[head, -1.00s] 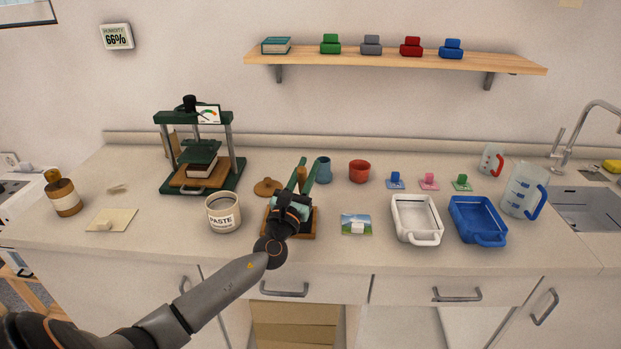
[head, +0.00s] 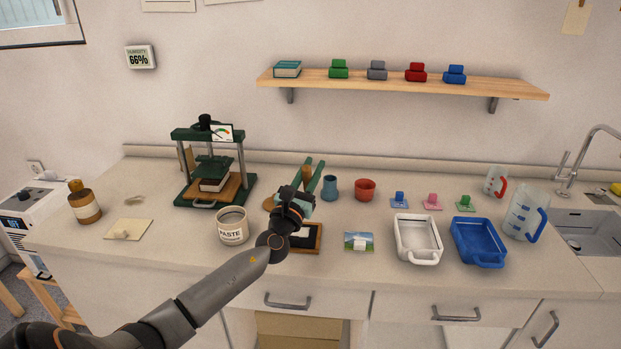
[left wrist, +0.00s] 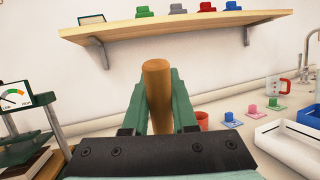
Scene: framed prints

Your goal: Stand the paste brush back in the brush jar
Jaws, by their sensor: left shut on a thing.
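My left gripper (head: 312,178) is shut on the paste brush, above and behind a small wooden-edged frame. In the left wrist view the brush's round wooden handle (left wrist: 158,92) stands between the green fingers; its bristles are hidden. A slim blue-grey jar (head: 330,189) stands just right of the fingers, and a wider red pot (head: 365,190) beside it. Both look empty from here; I cannot tell for sure which is the brush jar. The paste pot (head: 232,229) is left of the gripper. My right gripper is not in view.
A green press (head: 213,180) stands at left. White (head: 418,256) and blue (head: 478,261) trays lie at right. A shelf (head: 400,84) hangs above.

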